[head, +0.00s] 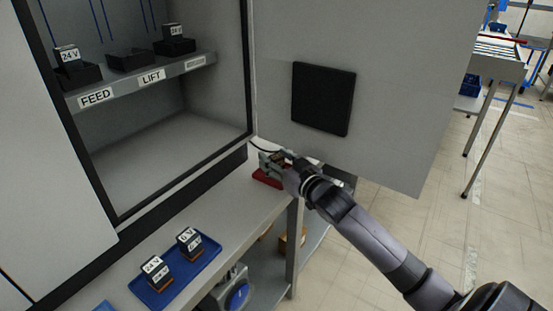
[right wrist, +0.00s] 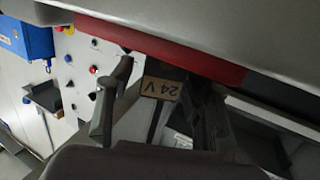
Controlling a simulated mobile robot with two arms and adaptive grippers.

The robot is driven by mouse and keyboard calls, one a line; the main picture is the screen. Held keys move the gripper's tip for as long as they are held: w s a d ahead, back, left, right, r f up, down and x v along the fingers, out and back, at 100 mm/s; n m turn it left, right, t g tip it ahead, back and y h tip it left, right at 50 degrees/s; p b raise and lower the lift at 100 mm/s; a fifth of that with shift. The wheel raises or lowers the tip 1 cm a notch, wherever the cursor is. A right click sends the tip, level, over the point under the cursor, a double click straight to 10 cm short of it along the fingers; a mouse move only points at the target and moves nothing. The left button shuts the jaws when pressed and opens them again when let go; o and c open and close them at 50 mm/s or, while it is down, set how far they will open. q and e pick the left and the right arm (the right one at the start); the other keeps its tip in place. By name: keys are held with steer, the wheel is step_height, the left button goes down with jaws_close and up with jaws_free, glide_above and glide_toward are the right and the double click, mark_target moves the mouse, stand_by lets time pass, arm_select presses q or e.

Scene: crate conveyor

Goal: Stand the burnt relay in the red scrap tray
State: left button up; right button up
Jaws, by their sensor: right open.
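The red scrap tray (head: 266,178) sits at the far right end of the grey bench, by the open cabinet door. My right gripper (head: 276,162) is over it and covers much of it. In the right wrist view the red tray's edge (right wrist: 170,47) crosses the top. A relay with a browned "24 V" label (right wrist: 160,88) shows upside down between the fingers of my open right gripper (right wrist: 157,105). It is close to the red tray; its base is hidden, so I cannot tell what it rests on. My left gripper is not in view.
The LIFT socket (head: 130,61) is empty on the cabinet shelf, between FEED and a third socket, each with a relay. A blue tray (head: 205,262) on the bench holds two relays. The open door (head: 400,90) stands close behind my right gripper.

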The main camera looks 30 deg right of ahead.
steer(key=shift+s+r, duration=0.1)
steer(key=shift+s, duration=0.05)
steer(key=s+p, duration=0.2)
steer(key=s, duration=0.9)
steer(key=s+a+f+g+h, duration=0.1)
steer(key=s+a+f+g, duration=0.15)
steer(key=f, duration=0.65)
steer(key=s+a+f+g, duration=0.2)
steer(key=s+f+g, duration=0.2)
steer(key=f, duration=0.4)
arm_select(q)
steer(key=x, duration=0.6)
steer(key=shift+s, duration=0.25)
arm_select(e)
steer(key=s+a+f+n+g+y, duration=0.1)
steer(key=s+a+f+n+g, duration=0.1)
steer(key=s+a+f+g, duration=0.5)
steer(key=s+a+f, duration=0.5)
steer(key=s+a, duration=0.1)
steer(key=s, duration=0.2)
steer(key=shift+f+g, duration=0.3)
steer(key=shift+g, duration=0.05)
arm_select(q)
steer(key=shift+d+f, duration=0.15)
